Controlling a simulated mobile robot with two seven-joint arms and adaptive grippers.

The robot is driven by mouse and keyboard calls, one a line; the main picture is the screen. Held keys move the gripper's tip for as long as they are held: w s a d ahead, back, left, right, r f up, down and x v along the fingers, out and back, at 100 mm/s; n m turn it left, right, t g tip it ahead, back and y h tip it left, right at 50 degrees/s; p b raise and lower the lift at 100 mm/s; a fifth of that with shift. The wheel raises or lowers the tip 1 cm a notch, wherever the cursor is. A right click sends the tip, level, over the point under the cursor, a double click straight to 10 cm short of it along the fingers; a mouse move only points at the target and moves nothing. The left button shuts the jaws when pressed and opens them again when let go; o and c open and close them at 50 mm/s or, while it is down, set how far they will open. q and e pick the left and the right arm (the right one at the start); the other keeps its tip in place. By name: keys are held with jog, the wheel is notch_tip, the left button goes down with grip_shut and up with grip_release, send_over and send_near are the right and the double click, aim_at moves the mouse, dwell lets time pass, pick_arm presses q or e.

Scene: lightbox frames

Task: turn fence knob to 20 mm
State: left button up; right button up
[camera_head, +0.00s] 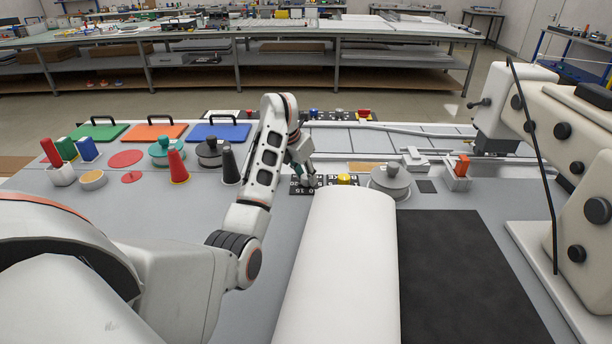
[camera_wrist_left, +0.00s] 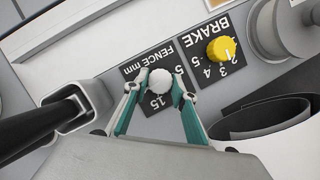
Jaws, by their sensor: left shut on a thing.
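The fence knob (camera_wrist_left: 160,81) is a round pale grey knob on a black plate (camera_wrist_left: 133,69) marked "FENCE mm". A 5 and a 15 can be read around it. My left gripper (camera_wrist_left: 157,88) is shut on the knob, one teal finger on each side. I cannot make out a pointer, so the setting cannot be told. In the head view my left gripper (camera_head: 304,176) reaches down to the fence plate (camera_head: 299,188) and hides most of the knob. My right gripper is not in view.
The yellow brake knob (camera_wrist_left: 222,49) on its own black plate is right beside the fence plate. A dark cone (camera_head: 229,165) stands left of my arm.

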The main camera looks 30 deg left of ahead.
pick_arm(q)
jog(key=shift+m, duration=0.6)
jog(key=shift+h, duration=0.3)
jog(key=o, duration=1.1)
jog(key=v, duration=1.2)
jog(key=shift+w, duration=0.15)
